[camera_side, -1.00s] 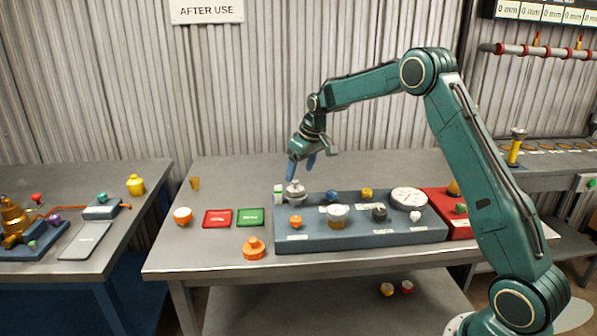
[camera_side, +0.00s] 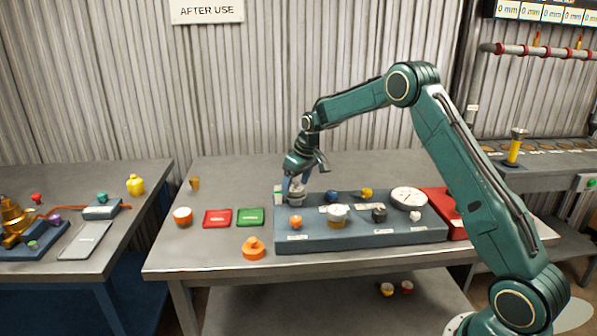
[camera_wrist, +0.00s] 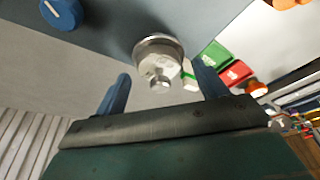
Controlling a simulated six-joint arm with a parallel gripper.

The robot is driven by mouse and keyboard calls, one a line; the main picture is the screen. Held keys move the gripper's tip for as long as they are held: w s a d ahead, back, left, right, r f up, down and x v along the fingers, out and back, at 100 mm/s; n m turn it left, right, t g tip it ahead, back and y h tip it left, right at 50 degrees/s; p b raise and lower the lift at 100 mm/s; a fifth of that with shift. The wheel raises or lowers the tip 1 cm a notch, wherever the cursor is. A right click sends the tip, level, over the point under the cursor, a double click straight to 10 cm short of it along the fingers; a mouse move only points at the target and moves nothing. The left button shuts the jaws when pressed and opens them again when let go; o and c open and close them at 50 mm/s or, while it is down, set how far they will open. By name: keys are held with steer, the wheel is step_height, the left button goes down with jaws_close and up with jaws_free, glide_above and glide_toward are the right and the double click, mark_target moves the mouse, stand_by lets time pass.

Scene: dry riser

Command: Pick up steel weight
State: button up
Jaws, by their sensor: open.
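The steel weight (camera_wrist: 159,60) is a shiny round silver piece with a small knob on top. It stands at the back left of the blue-grey board (camera_side: 360,238); in the side view the weight (camera_side: 296,199) is partly hidden by my gripper. My gripper (camera_side: 296,187) is just above it, pointing down. In the wrist view my gripper (camera_wrist: 163,82) has its two blue fingers apart, one on each side of the weight's knob. The fingers look open, with nothing held. I cannot tell whether a finger touches the weight.
A small green-and-white block (camera_side: 278,195) stands close left of the weight. The board also carries an orange knob (camera_side: 295,222), a blue knob (camera_side: 332,196) and a round dial (camera_side: 408,198). Red (camera_side: 217,218) and green (camera_side: 250,217) cards lie on the table to the left.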

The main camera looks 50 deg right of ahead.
mark_target(296, 180)
steer(key=c, duration=1.2)
steer(key=shift+r, duration=0.1)
step_height(296, 180, up, 20)
steer(key=shift+f, duration=0.1)
stand_by(0.6)
